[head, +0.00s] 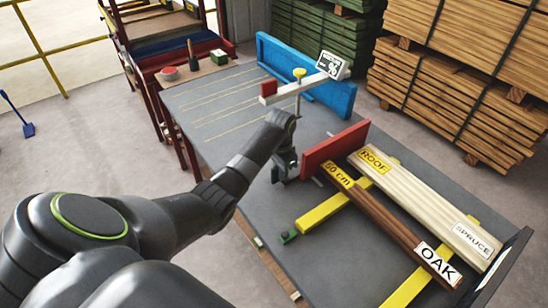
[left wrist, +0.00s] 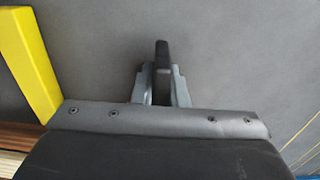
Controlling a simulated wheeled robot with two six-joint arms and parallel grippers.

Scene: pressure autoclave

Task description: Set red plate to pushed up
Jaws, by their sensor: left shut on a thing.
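My left gripper (head: 287,176) is low over the table, just left of the plate's lower left end. In the left wrist view my left gripper's two grey fingers (left wrist: 162,88) are shut on a dark handle-like piece (left wrist: 162,54). How this piece joins the red plate is hidden. The red plate cannot be made out in the left wrist view. My right gripper is not in view.
The pale board marked SPRUCE (head: 420,205) and the brown board marked OAK (head: 385,220) lie across yellow rails (head: 325,213). A blue fence (head: 330,97) and a post with a display (head: 332,65) stand at the back. The table's left part is clear.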

